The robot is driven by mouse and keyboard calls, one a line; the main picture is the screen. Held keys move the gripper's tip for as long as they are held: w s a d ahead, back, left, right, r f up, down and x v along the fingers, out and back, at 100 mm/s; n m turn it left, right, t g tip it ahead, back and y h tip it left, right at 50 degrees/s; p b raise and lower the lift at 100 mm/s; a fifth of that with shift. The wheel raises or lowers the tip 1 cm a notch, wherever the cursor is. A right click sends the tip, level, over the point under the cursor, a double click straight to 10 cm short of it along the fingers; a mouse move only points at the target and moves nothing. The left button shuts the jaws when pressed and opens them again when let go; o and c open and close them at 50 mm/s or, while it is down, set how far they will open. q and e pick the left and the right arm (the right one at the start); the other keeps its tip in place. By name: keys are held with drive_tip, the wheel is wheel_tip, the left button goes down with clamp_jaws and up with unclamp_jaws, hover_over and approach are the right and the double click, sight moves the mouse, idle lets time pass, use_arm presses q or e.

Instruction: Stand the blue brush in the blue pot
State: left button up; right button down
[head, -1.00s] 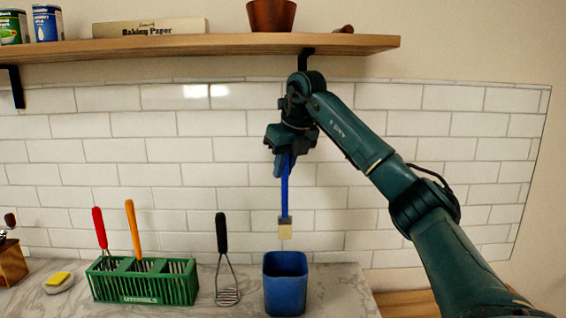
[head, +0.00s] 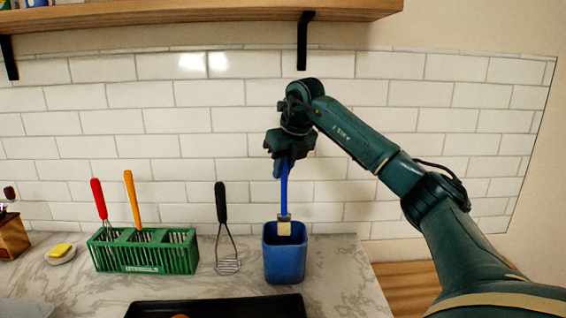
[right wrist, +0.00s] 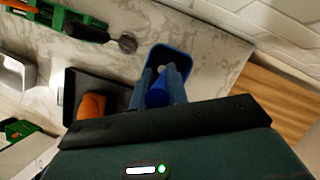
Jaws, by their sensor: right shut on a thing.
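The blue brush (head: 284,196) hangs upright, bristles down, with its handle top in my right gripper (head: 282,158). Its pale bristle end is at the mouth of the blue pot (head: 285,262), overlapping the far rim in the head view; how deep it reaches is hard to tell. The pot stands on the counter. In the right wrist view my gripper (right wrist: 164,85) is shut on the blue handle (right wrist: 158,96), with the open pot (right wrist: 178,57) just beyond. My left gripper is in neither current view.
A green utensil rack (head: 146,255) holds a red-handled and an orange-handled tool. A dark tray (head: 220,308) lies in front of the pot. A wooden shelf (head: 200,25) runs above.

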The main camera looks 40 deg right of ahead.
drive_tip(key=shift+f+b, duration=1.5)
drive_tip(key=shift+f, duration=1.7)
drive_tip(key=c, duration=1.3)
unclamp_jaws()
drive_tip(key=v, duration=1.3)
drive_tip(key=shift+a, duration=0.1)
